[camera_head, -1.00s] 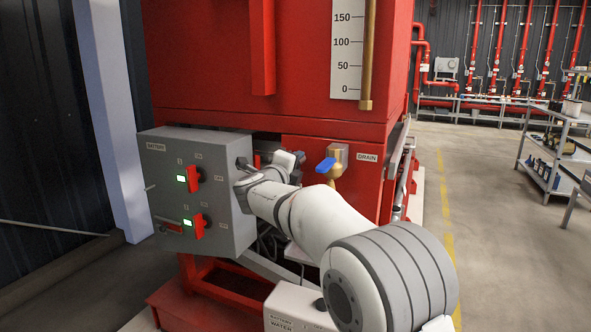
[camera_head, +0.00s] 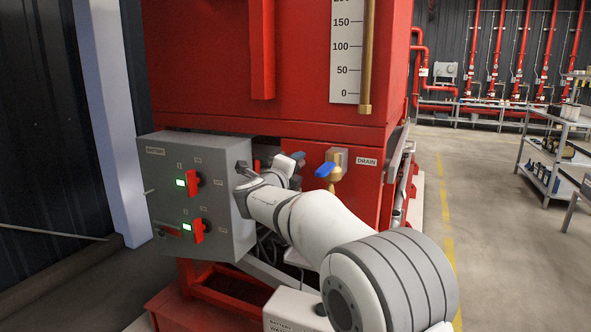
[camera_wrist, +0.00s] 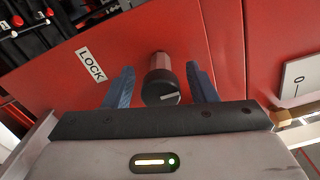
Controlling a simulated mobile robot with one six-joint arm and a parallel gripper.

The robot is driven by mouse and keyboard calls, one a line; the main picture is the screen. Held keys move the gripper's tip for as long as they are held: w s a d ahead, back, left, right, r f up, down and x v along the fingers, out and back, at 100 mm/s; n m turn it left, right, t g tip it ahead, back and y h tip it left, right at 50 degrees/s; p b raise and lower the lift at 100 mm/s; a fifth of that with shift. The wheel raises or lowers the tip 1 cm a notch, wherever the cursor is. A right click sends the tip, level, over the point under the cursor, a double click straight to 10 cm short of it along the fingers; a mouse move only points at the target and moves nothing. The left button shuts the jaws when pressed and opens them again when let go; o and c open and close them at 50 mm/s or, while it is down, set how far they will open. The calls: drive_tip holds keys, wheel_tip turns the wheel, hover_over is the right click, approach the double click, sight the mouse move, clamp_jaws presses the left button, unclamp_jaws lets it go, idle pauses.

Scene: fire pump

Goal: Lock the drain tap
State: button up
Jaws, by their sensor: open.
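The drain tap (camera_head: 333,168) has a brass body and a blue lever, on the red tank front left of the DRAIN label (camera_head: 367,162). The wrist view shows a LOCK label (camera_wrist: 91,65) on a red panel and a round knob (camera_wrist: 162,84) with a red stem and black cap bearing a white mark. My gripper (camera_wrist: 161,88) is open, its two blue fingers on either side of the knob with gaps showing. In the head view my gripper (camera_head: 297,158) is left of the drain tap, small and partly hidden. The tap's lever is not seen in the wrist view.
A grey battery box (camera_head: 206,160) with two red switches and green lights stands left, close to my arm. A gauge scale (camera_head: 347,50) with a brass pipe is above. A shelf trolley (camera_head: 553,160) stands right. Floor beside the tank is clear.

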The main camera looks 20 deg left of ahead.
drive_tip(key=shift+s, duration=0.1)
drive_tip(key=s, duration=0.7)
drive_tip(key=shift+s+a, duration=0.25)
drive_tip(key=shift+a, duration=0.05)
